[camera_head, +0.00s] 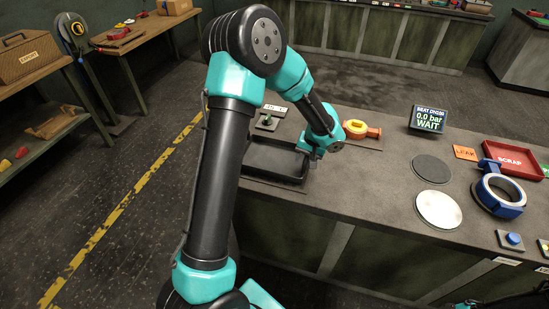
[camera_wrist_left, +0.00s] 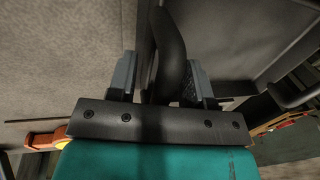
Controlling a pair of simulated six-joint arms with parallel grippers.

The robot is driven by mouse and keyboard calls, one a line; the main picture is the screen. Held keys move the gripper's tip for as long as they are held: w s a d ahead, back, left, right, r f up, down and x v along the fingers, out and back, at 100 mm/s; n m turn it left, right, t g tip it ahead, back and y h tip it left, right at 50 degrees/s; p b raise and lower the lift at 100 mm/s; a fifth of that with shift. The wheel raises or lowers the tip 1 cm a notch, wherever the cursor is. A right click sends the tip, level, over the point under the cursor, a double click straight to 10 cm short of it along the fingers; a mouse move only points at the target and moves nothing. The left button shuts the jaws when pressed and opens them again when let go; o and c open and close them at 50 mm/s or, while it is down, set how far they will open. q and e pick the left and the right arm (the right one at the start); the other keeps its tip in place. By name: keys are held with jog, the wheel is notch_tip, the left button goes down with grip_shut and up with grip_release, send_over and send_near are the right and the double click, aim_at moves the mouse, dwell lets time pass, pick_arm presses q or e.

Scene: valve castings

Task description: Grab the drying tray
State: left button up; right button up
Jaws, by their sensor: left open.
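The drying tray (camera_head: 275,160) is a dark, shallow tray at the left end of the bench in the head view; my left arm partly covers its left side. My left gripper (camera_head: 316,155) is low at the tray's right end. In the left wrist view, the tray (camera_wrist_left: 235,45) fills the right side, and its curved black handle (camera_wrist_left: 172,50) stands between the two grey fingers of my left gripper (camera_wrist_left: 162,78). The fingers are apart, with a gap visible on the left of the handle; contact on the right side is hard to tell. My right gripper is not seen.
A yellow-and-orange valve casting (camera_head: 357,129) lies just right of my gripper. Farther right are a pressure display (camera_head: 429,118), two round plates, a blue ring-shaped fixture (camera_head: 498,195) and a red scrap tray (camera_head: 515,158). The bench front between the tray and the plates is clear.

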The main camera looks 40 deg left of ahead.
pick_arm(q)
jog(key=shift+c, duration=0.4)
grip_shut()
jog(key=shift+r, duration=0.1)
jog(key=shift+r, duration=1.8)
jog(key=s+d+r, duration=0.1)
jog(key=s+d, duration=0.7)
jog(key=s, duration=0.5)
jog(key=shift+s+d, duration=0.2)
jog(key=shift+s, duration=0.1)
jog(key=shift+w+r, duration=0.1)
jog(key=shift+w, duration=0.05)
